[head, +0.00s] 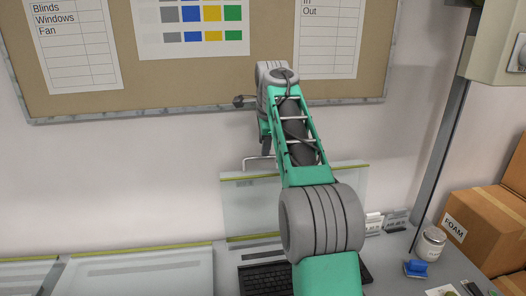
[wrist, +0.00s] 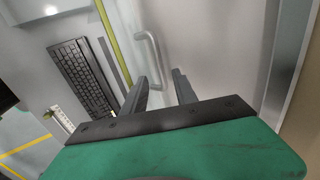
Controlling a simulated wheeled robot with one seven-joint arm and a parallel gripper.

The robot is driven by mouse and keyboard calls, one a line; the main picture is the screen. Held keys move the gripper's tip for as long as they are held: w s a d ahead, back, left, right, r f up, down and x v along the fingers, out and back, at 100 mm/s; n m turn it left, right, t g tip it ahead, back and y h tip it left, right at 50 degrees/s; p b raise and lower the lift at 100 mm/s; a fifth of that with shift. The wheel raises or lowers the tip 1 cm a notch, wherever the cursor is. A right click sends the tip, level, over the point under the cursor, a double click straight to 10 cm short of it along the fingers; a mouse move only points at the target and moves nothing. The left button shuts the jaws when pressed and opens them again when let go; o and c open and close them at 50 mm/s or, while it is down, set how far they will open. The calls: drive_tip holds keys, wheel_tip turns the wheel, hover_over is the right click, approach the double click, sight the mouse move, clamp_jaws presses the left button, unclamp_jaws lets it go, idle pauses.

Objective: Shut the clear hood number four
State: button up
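A clear hood (head: 245,205) with a yellow-green top edge stands raised behind a black keyboard (head: 262,278) in the head view. Its pale bar handle (head: 259,160) sticks up at the top edge. In the wrist view the hood (wrist: 125,22) shows its yellow-green edge, and the handle (wrist: 150,58) lies just ahead of my fingers. My gripper (wrist: 160,84) is open and empty, its two dark fingers apart, with the handle beyond the gap between them. In the head view my arm hides part of the hood and most of the gripper. I cannot read a number on the hood.
Lowered clear hoods (head: 140,272) lie to the left. A cork board (head: 200,75) hangs on the wall behind. At the right stand a white jar (head: 430,244), a blue object (head: 416,268), a metal post (head: 442,135) and cardboard boxes (head: 482,226).

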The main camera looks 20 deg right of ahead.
drive_tip(key=x, duration=0.5)
drive_tip(key=shift+r, duration=0.1)
drive_tip(key=shift+c, duration=0.3)
clamp_jaws()
idle(0.9)
